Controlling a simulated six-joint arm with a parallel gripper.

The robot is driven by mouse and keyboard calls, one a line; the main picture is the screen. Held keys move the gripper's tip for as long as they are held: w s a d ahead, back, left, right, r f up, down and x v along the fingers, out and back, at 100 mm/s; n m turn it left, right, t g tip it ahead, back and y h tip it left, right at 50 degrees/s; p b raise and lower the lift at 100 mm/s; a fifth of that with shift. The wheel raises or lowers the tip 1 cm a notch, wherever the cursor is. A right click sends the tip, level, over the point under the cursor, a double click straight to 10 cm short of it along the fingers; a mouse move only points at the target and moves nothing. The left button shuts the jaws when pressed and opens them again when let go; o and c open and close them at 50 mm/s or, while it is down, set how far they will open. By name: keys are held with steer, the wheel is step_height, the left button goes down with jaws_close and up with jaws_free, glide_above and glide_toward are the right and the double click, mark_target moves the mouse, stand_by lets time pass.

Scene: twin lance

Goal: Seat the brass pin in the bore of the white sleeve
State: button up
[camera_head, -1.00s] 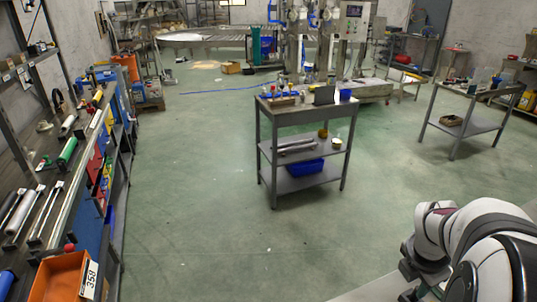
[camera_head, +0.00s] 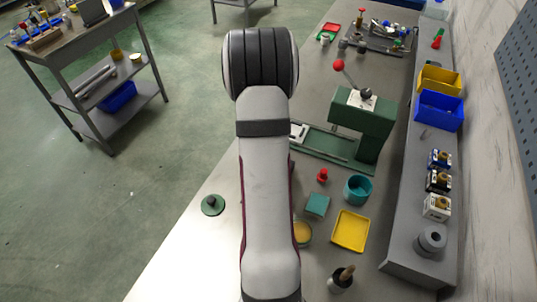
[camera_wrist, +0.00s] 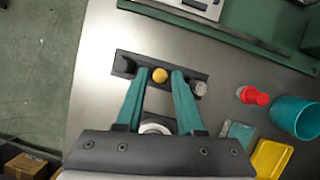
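A brass-yellow round top, likely the brass pin (camera_wrist: 160,75), shows in the wrist view at the middle of a dark block (camera_wrist: 148,68). My gripper (camera_wrist: 158,74) is open, with its teal fingers on either side of the pin and narrow gaps showing. I cannot tell how far above the block the fingertips are. A white ring (camera_wrist: 155,128), probably the top of the white sleeve, shows between the fingers and is partly hidden by my gripper's body. In the head view my arm hides the gripper, pin and sleeve.
A green press (camera_head: 362,115) stands behind. To the right are a red knob piece (camera_head: 322,175), a teal cup (camera_head: 358,188), a yellow tray (camera_head: 351,231) and a dark cup with a brush (camera_head: 342,278). A green disc (camera_head: 212,205) lies left on clear bench.

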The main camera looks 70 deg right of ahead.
steer(key=shift+x, duration=1.1)
jaws_close()
steer(key=shift+r, duration=0.1)
